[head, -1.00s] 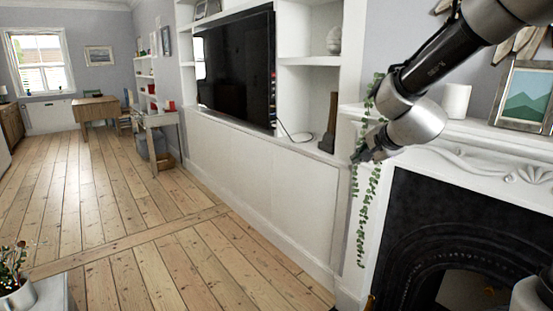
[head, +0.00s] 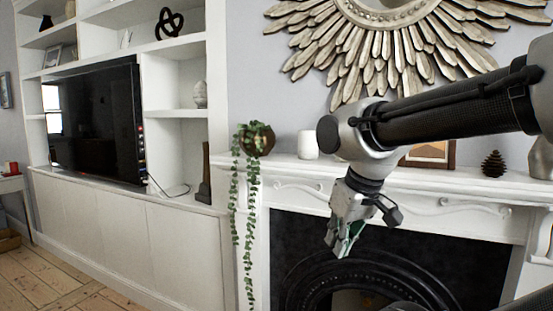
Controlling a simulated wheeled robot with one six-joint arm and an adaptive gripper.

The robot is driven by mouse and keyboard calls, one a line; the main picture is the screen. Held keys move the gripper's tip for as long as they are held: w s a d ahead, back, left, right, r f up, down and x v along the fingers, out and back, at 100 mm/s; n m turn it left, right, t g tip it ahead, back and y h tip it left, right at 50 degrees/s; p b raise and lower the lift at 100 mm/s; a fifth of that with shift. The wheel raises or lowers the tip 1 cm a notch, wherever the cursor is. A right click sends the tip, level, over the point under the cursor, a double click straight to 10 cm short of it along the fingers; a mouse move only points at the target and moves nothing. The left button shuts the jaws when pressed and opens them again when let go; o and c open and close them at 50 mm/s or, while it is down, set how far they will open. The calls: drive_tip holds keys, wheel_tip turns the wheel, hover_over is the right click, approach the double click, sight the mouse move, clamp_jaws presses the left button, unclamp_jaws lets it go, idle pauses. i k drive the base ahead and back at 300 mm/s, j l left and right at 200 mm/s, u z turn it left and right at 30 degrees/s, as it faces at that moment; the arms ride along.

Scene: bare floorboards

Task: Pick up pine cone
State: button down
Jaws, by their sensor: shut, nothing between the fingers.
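The pine cone (head: 493,164) is small, dark brown and upright on the white mantelpiece (head: 470,183), at the right in the head view. My gripper (head: 345,240) hangs in front of the fireplace, below the mantel shelf and well to the left of the pine cone. Its fingers point down and are shut with nothing between them. My arm reaches in from the right and passes above the pine cone in the picture without hiding it.
On the mantel stand a trailing plant (head: 250,150), a white candle (head: 307,145), a framed picture (head: 430,154) partly behind my arm, and a grey vase (head: 541,158) right of the pine cone. A sunburst mirror (head: 390,18) hangs above. The black fireplace (head: 300,235) lies below.

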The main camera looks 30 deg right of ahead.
sight(493, 167)
drive_tip(key=z, duration=1.95)
